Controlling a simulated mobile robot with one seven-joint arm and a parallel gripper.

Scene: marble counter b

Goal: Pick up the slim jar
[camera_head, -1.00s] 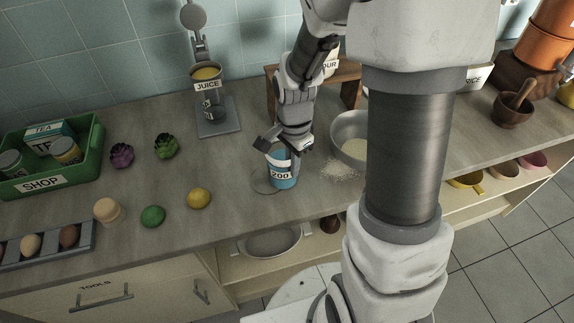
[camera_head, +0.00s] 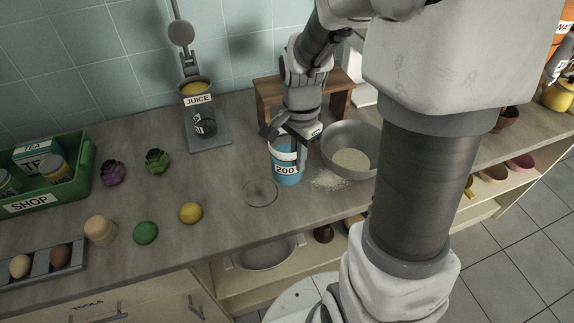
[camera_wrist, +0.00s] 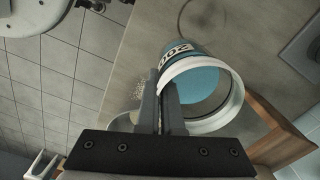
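A blue jar-like container (camera_head: 286,170) with a white rim and a "200" label is in the middle of the head view; I take it for the slim jar. It also shows in the wrist view (camera_wrist: 196,78), its open mouth toward the camera. My gripper (camera_head: 302,158) is at its rim. In the wrist view the fingers (camera_wrist: 163,100) are close together with the rim wall seemingly between them. The container appears raised above the counter and slightly tilted. The inner contact is partly hidden.
A thin ring (camera_head: 260,193) lies on the counter at left. A grey bowl (camera_head: 352,152) with spilled grains stands close at right, a wooden stand (camera_head: 265,98) behind. Juice dispenser (camera_head: 197,100), yellow ball (camera_head: 191,213) and green crate (camera_head: 85,180) are further left.

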